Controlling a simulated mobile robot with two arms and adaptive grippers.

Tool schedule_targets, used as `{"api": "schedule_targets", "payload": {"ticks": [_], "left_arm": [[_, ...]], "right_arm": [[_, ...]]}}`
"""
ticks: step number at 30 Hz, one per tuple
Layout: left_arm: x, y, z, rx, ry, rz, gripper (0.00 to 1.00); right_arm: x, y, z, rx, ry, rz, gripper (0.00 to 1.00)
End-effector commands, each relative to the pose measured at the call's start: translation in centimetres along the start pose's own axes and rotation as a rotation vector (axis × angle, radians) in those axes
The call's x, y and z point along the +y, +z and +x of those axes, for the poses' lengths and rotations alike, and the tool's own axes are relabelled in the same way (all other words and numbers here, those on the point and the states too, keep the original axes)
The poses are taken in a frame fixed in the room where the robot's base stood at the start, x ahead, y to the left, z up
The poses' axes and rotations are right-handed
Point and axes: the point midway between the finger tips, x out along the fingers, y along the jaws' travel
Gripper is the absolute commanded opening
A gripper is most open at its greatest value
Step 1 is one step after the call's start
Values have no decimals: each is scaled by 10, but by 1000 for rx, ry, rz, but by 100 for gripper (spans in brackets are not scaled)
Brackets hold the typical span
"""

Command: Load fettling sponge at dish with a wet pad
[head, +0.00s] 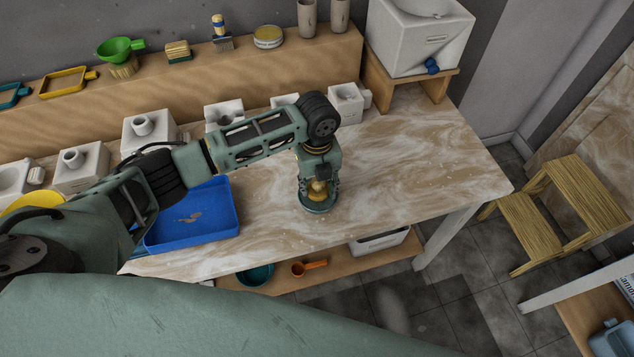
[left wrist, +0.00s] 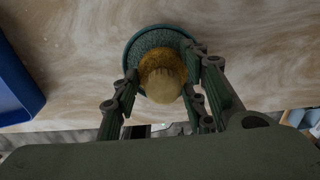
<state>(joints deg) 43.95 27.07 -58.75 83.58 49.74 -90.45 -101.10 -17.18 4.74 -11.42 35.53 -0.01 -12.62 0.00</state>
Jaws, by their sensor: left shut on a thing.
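The fettling sponge has a pale rounded handle and an amber sponge end. It shows in the left wrist view (left wrist: 163,84) and, small, in the head view (head: 317,188). My left gripper (head: 319,184) points down and is shut on it; its fingers flank the handle in the left wrist view (left wrist: 162,95). The round green dish (head: 316,207) sits on the marbled table right below the sponge. In the left wrist view the dish (left wrist: 135,48) shows a speckled dark green surface, partly hidden by the sponge. I cannot tell whether sponge and pad touch. My right gripper is out of view.
A blue tray (head: 222,222) lies left of the dish. White plaster moulds (head: 150,130) line the back, below a wooden shelf (head: 200,83) with tools. A white container (head: 415,40) stands on a wooden stand at the back right. The table's right part (head: 430,165) is clear.

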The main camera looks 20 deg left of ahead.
Motion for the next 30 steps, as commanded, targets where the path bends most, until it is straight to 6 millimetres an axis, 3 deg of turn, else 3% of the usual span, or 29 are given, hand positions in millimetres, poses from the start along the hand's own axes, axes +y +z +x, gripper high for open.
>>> {"api": "schedule_targets", "payload": {"ticks": [30], "left_arm": [[0,0,9,0,0,0,19]], "right_arm": [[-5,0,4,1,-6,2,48]]}}
